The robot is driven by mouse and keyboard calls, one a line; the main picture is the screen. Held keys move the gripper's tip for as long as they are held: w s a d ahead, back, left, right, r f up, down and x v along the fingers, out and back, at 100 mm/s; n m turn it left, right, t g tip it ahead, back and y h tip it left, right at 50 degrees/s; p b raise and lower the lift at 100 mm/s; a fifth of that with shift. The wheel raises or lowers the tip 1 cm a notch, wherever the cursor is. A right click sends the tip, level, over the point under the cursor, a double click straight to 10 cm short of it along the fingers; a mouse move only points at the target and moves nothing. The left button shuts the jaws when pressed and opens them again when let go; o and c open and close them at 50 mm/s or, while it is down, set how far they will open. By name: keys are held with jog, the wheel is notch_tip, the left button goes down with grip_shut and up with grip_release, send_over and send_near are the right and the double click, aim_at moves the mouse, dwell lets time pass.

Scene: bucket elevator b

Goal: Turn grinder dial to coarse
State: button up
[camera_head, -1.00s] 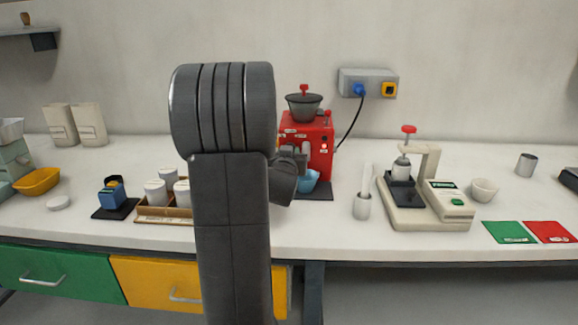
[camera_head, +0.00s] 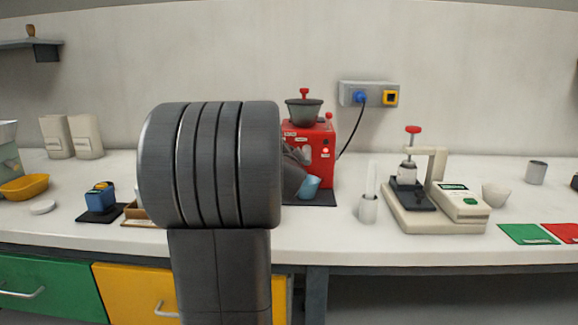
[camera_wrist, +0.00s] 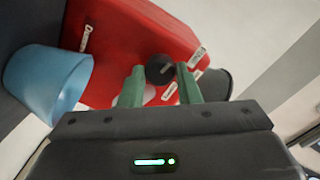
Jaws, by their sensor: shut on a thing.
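The red grinder (camera_head: 322,140) stands on the counter at the middle, with a dark hopper (camera_head: 304,110) on top. In the wrist view its red body (camera_wrist: 125,45) shows tilted, with a round black dial (camera_wrist: 160,68) on its face. Small white labels sit around the dial, too small to read. My gripper (camera_wrist: 160,82) has its two green fingers on either side of the dial and is shut on it. In the head view my arm hides the gripper and the dial.
A light-blue cup (camera_wrist: 45,80) is close to my gripper at the left of the wrist view; it also shows by the grinder (camera_head: 309,188). A white holder (camera_head: 368,208) and a tamping stand with scale (camera_head: 435,200) stand to the right.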

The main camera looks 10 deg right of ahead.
jog(key=shift+m+b, duration=1.1)
jog(key=shift+m, duration=0.7)
jog(key=o, duration=1)
jog(key=shift+p+v, duration=0.65)
jog(key=shift+v, duration=6.3)
jog(key=shift+w+d, duration=0.1)
jog(key=shift+d, duration=0.1)
